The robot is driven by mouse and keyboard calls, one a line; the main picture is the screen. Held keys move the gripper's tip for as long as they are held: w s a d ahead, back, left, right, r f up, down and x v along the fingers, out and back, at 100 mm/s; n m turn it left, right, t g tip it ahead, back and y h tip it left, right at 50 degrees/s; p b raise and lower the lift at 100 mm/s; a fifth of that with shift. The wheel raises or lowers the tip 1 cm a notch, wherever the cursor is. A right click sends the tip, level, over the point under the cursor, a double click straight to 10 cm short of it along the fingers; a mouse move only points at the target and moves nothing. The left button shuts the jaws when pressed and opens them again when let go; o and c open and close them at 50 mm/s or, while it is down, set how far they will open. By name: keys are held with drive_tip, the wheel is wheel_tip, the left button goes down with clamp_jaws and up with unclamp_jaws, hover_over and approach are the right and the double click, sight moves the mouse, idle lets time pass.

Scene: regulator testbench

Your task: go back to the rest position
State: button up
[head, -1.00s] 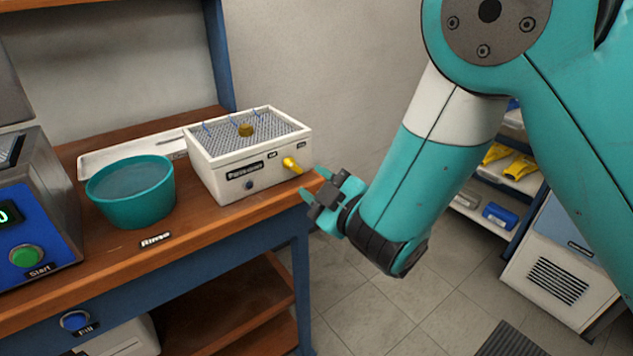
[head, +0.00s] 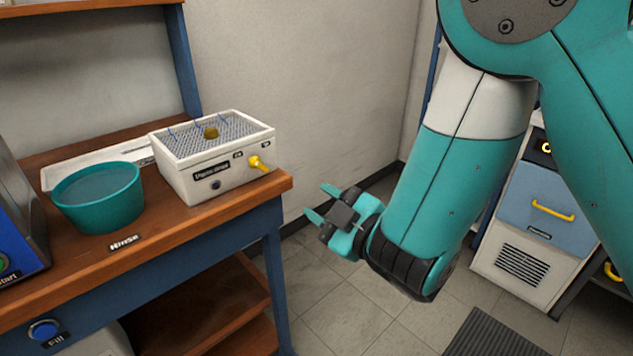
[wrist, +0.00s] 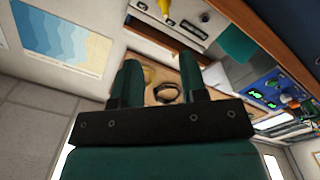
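My gripper (head: 318,205) hangs in free air to the right of the wooden bench (head: 200,222) in the head view, apart from it. Its two teal fingers stand apart with nothing between them. In the wrist view my gripper (wrist: 160,80) also shows two spread fingers, with only distant background seen between them. My teal and white arm reaches down from the upper right.
On the bench stand a white box with a mesh top (head: 215,160) and yellow knob, a teal basin (head: 98,205) and a white tray (head: 90,165). A blue-fronted cabinet (head: 540,205) stands at right. Tiled floor (head: 350,310) lies open between.

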drive_tip(key=d+r+m+g+h+p, duration=0.4)
drive_tip(key=d+r+m+h+p, duration=0.1)
drive_tip(key=d+r+m+h, duration=0.3)
drive_tip(key=s+d+r+g+p, duration=0.1)
drive_tip(key=s+r+g, duration=0.2)
drive_tip(key=s, duration=0.4)
drive_tip(key=s+d+r+g+p, duration=0.1)
drive_tip(key=s+r+g+p, duration=0.1)
drive_tip(key=s, duration=0.5)
drive_tip(key=s+d+r+g+y+p, duration=0.1)
drive_tip(key=s+r+g, duration=0.3)
drive_tip(key=s, duration=0.3)
drive_tip(key=shift+d+m+g+p, duration=0.4)
